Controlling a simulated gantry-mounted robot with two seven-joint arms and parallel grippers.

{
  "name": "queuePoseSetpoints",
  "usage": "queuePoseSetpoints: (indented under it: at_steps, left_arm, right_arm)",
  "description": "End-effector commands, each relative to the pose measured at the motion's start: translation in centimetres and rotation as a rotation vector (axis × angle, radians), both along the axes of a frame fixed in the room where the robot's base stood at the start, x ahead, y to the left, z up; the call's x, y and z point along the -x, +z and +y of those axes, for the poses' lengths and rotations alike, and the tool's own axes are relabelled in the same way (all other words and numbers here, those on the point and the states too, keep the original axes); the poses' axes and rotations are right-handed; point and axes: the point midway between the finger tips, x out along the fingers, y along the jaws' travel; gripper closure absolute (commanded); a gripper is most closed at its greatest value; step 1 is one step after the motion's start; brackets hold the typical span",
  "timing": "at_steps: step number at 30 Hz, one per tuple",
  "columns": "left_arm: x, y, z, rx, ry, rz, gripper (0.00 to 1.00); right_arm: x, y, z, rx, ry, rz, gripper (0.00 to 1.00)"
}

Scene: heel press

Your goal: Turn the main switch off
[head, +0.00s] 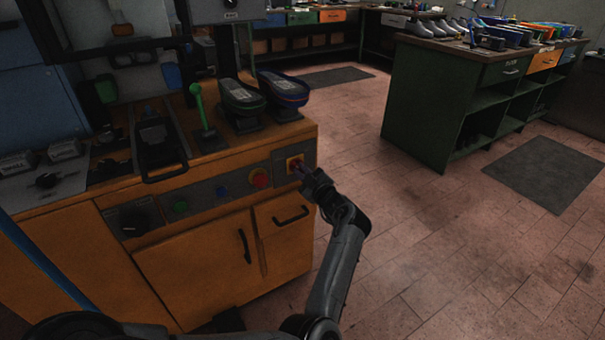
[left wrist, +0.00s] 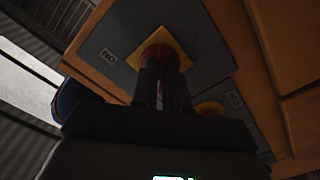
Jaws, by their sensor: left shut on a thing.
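The main switch (head: 294,162) is a red knob on a square yellow plate, at the right end of the grey control panel on the orange machine front. In the left wrist view the red knob (left wrist: 158,56) shows between and behind my fingertips, on its yellow plate. My left gripper (head: 305,175) is at the switch in the head view, and its fingers (left wrist: 163,78) are shut on the knob. The fingers and hand hide part of the knob, so its exact angle cannot be told. My right gripper is not in view.
A red button (head: 259,177), a blue button (head: 222,192), a green button (head: 181,207) and a dark dial (head: 134,222) sit left of the switch. A green lever (head: 200,105) and shoe forms (head: 283,88) stand on top.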

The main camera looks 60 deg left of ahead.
Motion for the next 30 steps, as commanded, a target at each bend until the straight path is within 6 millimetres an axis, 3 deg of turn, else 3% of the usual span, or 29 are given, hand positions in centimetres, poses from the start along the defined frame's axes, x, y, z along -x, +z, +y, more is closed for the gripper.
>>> queuePoseSetpoints:
  at_steps: [9, 24, 25, 30]
  left_arm:
    - [-0.01, 0.03, 0.01, 0.002, 0.000, -0.114, 1.00]
    - [0.00, 0.05, 0.01, 0.003, 0.001, -0.134, 1.00]
    - [0.00, 0.05, 0.01, 0.003, 0.001, -0.134, 0.85]
    - [-0.01, 0.04, 0.01, 0.004, 0.000, -0.132, 0.61]
  right_arm:
    - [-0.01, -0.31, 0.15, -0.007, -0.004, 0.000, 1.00]
    - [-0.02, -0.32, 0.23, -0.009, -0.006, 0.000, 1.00]
    - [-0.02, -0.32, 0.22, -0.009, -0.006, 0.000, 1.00]
    - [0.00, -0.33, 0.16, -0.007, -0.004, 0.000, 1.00]
